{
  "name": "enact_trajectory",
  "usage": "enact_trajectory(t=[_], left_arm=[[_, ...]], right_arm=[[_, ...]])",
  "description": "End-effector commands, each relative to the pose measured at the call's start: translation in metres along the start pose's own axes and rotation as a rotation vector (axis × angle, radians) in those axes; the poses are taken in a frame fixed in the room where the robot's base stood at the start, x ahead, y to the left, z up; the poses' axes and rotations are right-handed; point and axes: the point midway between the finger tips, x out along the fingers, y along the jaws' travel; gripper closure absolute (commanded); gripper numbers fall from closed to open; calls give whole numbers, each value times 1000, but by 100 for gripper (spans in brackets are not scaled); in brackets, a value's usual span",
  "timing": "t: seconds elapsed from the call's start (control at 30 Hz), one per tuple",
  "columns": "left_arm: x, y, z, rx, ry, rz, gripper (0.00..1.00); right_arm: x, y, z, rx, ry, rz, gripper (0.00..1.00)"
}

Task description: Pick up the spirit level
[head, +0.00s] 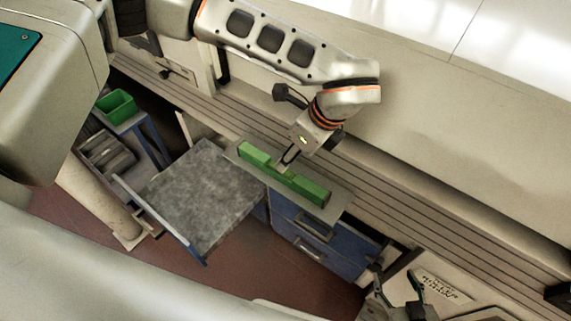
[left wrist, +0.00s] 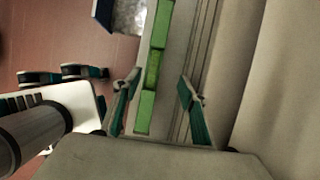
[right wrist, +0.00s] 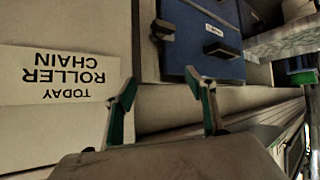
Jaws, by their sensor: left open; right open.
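The spirit level is a long green bar (head: 310,188) lying on the narrow grey top of a blue drawer cabinet. My left gripper (head: 287,160) is over its middle, and its fingertips partly hide the bar. In the left wrist view, the spirit level (left wrist: 145,112) runs away from me between the open fingers, closer to the left one. I cannot tell whether the fingers touch it. My right gripper (head: 398,292) is open and empty at the lower right, apart from the level. In the right wrist view, its fingers (right wrist: 162,105) have nothing between them.
The blue drawer cabinet (head: 318,245) stands under the level. A grey speckled tabletop (head: 205,195) is left of it. A green bin (head: 117,105) sits farther left. A "TODAY ROLLER CHAIN" sign (right wrist: 60,76) lies near my right gripper. A pale wall (head: 450,170) rises behind a ribbed strip.

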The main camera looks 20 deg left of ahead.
Motion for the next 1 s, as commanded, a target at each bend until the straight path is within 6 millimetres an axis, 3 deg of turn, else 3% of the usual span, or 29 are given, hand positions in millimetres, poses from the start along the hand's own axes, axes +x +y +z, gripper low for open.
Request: enact_trajectory(t=[0.3, 0.6, 0.87, 1.0], left_arm=[[27, 4, -1, 4, 2, 3, 58], [68, 8, -2, 4, 3, 4, 58], [71, 8, -2, 5, 4, 2, 58], [71, 8, -2, 5, 4, 2, 94]], right_arm=[[-8, -6, 13, 5, -24, -9, 44], [-7, -6, 11, 7, -20, -9, 44], [-6, -5, 8, 6, -15, -8, 44], [-6, -5, 8, 5, -15, -8, 44]])
